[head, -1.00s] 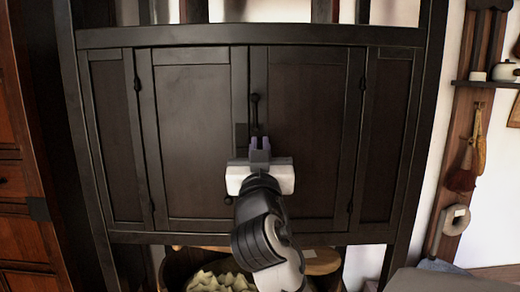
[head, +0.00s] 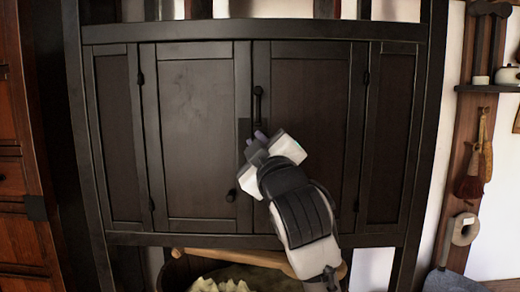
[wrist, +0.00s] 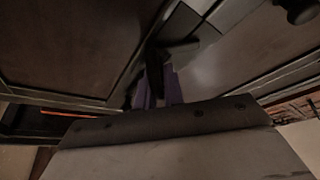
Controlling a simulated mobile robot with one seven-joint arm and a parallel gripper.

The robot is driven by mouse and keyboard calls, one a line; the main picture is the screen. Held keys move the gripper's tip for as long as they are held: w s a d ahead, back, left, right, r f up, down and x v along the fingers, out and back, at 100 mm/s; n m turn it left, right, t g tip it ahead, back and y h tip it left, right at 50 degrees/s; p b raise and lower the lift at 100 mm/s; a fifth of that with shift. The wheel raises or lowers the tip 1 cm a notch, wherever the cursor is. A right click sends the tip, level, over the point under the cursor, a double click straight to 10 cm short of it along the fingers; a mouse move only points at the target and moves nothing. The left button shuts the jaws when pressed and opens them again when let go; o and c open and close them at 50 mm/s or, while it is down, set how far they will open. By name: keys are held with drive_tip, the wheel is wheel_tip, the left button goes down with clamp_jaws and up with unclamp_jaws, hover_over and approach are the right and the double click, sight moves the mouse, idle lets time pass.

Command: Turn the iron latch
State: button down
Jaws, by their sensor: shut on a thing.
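The iron latch is a small dark lever, seen in the wrist view (wrist: 155,70) between my two purple fingers. It sits by a dark plate (wrist: 195,22) at the meeting edge of the cabinet doors. In the head view my gripper (head: 259,136) is at the door seam, below a vertical black handle (head: 258,104), and hides most of the latch. The gripper is tilted, its body leaning to the lower right. It is shut on the latch. The left door (head: 195,130) and right door (head: 308,100) of the dark cabinet look closed.
A round knob (head: 231,195) stands out on the left door, below and left of my gripper. Under the cabinet is a round container with pale chunks (head: 220,284). A reddish chest (head: 12,180) stands at left. Tools hang on a rack (head: 465,150) at right.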

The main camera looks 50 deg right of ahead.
drive_tip(key=n+y, duration=0.1)
drive_tip(key=n, duration=0.1)
drive_tip(key=n+y, duration=0.1)
drive_tip(key=n, duration=0.2)
drive_tip(key=shift+w+a+f+b, duration=0.1)
drive_tip(key=shift+f+b, duration=0.1)
drive_tip(key=shift+b, duration=0.2)
drive_tip(key=shift+f+n+g+y, duration=0.15)
drive_tip(key=shift+n+g+y, duration=0.2)
drive_tip(key=shift+n, duration=0.75)
drive_tip(key=shift+f+n+g+y, duration=0.1)
drive_tip(key=shift+n+g+y, duration=0.2)
drive_tip(key=shift+n, duration=0.8)
drive_tip(key=c, duration=1.5)
unclamp_jaws()
drive_tip(key=b+v, duration=0.4)
drive_tip(key=v, duration=0.9)
drive_tip(key=shift+s+a, duration=0.3)
